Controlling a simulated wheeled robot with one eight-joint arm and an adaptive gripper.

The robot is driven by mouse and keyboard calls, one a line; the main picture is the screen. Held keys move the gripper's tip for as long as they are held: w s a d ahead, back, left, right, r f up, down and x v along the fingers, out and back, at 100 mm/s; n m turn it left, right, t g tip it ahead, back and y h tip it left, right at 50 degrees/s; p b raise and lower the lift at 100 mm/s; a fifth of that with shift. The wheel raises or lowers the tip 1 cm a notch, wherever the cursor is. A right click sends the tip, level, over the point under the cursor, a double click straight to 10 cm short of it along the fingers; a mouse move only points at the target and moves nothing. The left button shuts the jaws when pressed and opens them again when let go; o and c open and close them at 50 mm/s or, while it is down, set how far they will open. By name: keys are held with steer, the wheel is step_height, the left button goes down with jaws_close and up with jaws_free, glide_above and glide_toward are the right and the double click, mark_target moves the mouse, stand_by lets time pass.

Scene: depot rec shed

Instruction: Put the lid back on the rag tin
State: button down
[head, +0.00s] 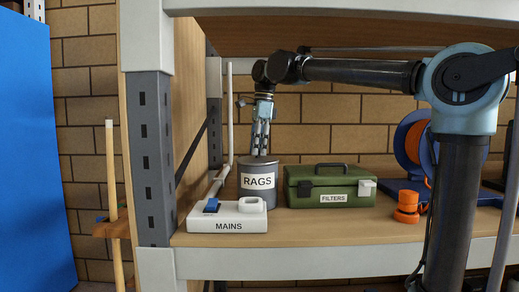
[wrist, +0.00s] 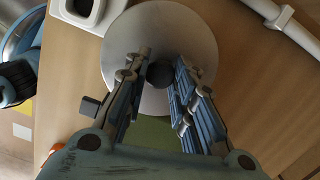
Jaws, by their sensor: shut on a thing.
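The rag tin (head: 258,200) is a grey cylinder labelled RAGS, upright on the wooden shelf. My gripper (head: 260,153) points straight down over its top. In the wrist view my gripper (wrist: 160,80) has its fingers on either side of the dark round knob (wrist: 159,74) of the grey disc-shaped lid (wrist: 150,35), and is shut on it. In the head view the lid (head: 258,160) is at the tin's top. I cannot tell whether it is fully seated. The lid hides the tin's mouth in the wrist view.
A white MAINS box (head: 227,218) with a blue switch stands in front of the tin. A green FILTERS case (head: 330,187) stands to the right. A white pipe (head: 229,110) rises behind. An orange object (head: 406,207) sits further right.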

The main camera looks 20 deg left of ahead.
steer(key=c, duration=0.8)
jaws_free()
steer(key=shift+r, duration=3.5)
jaws_close()
